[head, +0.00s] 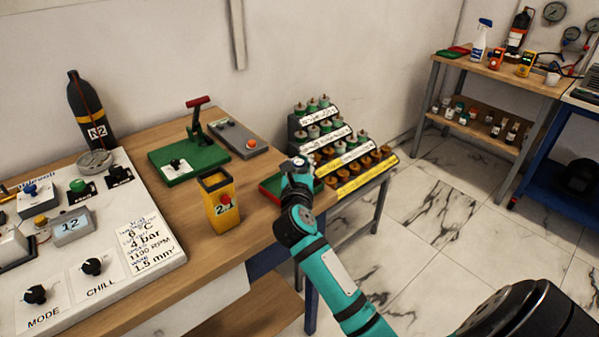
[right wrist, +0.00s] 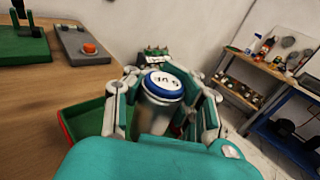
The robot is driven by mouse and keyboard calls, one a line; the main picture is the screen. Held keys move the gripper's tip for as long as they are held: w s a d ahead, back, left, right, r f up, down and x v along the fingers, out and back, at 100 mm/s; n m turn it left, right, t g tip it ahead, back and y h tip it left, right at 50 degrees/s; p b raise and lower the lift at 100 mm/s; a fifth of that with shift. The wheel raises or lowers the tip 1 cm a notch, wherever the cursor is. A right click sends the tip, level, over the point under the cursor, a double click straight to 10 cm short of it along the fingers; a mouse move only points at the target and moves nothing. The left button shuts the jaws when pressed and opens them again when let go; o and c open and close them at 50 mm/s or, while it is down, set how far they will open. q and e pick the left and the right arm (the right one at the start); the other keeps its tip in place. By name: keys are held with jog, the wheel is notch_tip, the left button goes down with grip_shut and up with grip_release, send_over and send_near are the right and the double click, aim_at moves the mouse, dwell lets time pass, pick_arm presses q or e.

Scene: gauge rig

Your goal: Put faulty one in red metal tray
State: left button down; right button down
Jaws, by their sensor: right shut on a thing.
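My right gripper (head: 297,172) is at the table's right end, over or beside a tray with a red edge and green inside (head: 270,190). In the right wrist view the gripper (right wrist: 168,98) is shut around a silver cylinder with a blue rim and a white marked top (right wrist: 163,84). The cylinder is roughly upright between the fingers; its lower part is hidden. The tray also shows in the wrist view (right wrist: 84,132), below and left of the cylinder; the gripper hides part of it. My left gripper is not in view.
A yellow box (head: 222,207), a green press (head: 190,160) and a grey button box (head: 240,140) stand on the wooden table. A stepped rack (head: 352,165) with several small parts stands behind the gripper. A control panel (head: 150,225) fills the left.

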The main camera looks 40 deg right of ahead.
jog(key=shift+w+d+f, duration=0.1)
jog(key=shift+d+f, duration=0.05)
jog(key=shift+f, duration=0.1)
notch_tip(320, 180, down, 2)
jog(key=shift+f, duration=0.2)
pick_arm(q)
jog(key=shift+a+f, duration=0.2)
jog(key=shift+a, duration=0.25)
pick_arm(e)
jog(key=shift+f, duration=0.3)
pick_arm(q)
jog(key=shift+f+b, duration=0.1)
jog(key=shift+b, duration=0.25)
pick_arm(e)
jog(key=shift+f, duration=0.1)
jog(key=c, duration=1.1)
grip_release()
jog(key=shift+c, duration=0.2)
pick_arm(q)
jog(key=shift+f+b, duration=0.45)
pick_arm(e)
jog(key=v, duration=1.2)
